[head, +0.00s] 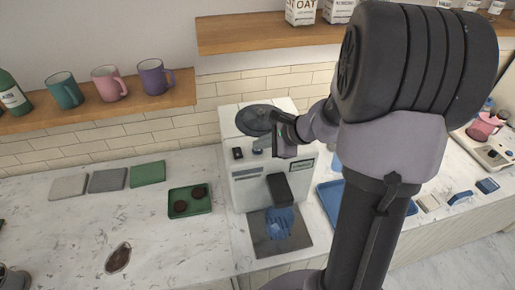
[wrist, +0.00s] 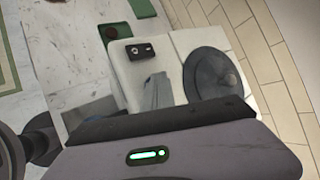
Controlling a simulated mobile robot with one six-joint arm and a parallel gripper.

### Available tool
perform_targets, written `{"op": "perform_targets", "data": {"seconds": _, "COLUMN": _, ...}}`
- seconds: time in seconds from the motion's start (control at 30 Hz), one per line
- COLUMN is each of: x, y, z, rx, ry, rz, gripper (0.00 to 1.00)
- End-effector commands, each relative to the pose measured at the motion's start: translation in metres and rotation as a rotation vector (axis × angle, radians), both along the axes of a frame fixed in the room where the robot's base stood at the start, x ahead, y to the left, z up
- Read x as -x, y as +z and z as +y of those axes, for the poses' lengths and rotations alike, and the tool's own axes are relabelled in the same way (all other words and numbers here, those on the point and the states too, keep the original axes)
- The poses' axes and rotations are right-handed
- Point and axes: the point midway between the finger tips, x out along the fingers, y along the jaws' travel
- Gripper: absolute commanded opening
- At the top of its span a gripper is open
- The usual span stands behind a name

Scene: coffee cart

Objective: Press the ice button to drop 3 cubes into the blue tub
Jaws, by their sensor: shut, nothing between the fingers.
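The white ice machine (head: 246,188) stands on the counter, with a round dark lid (head: 255,119) on top. A small black control block with pale marks (head: 238,153) sits on its upper front; it also shows in the wrist view (wrist: 140,51). I cannot tell for sure which part is the ice button. My gripper (head: 261,147) is shut and empty, just right of the block and close over the machine. Its grey fingers show in the wrist view (wrist: 158,90); contact is unclear. The blue tub (head: 279,224) sits below the dark spout (head: 291,189). Its contents are unclear.
A green tray (head: 175,207) with two dark round items lies left of the machine. Three flat mats, including a green one (head: 148,174), lie farther left. A blue tray (head: 328,203) is at the right, partly behind my arm. Mugs stand on the left shelf (head: 120,110).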

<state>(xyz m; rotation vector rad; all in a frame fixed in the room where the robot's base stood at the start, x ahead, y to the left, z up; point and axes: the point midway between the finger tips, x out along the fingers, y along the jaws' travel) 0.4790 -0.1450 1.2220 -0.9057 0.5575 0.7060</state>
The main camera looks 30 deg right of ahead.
Motion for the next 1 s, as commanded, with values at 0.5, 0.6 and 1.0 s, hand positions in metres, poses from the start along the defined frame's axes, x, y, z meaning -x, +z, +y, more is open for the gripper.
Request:
{"op": "perform_targets", "data": {"seconds": 0.5, "x": 0.0, "y": 0.019, "z": 0.0, "rx": 0.0, "ry": 0.0, "rz": 0.0, "gripper": 0.0}}
{"op": "perform_targets", "data": {"seconds": 0.6, "x": 0.0, "y": 0.018, "z": 0.0, "rx": 0.0, "ry": 0.0, "rz": 0.0, "gripper": 0.0}}
{"op": "perform_targets", "data": {"seconds": 1.0, "x": 0.0, "y": 0.047, "z": 0.0, "rx": 0.0, "ry": 0.0, "rz": 0.0, "gripper": 0.0}}
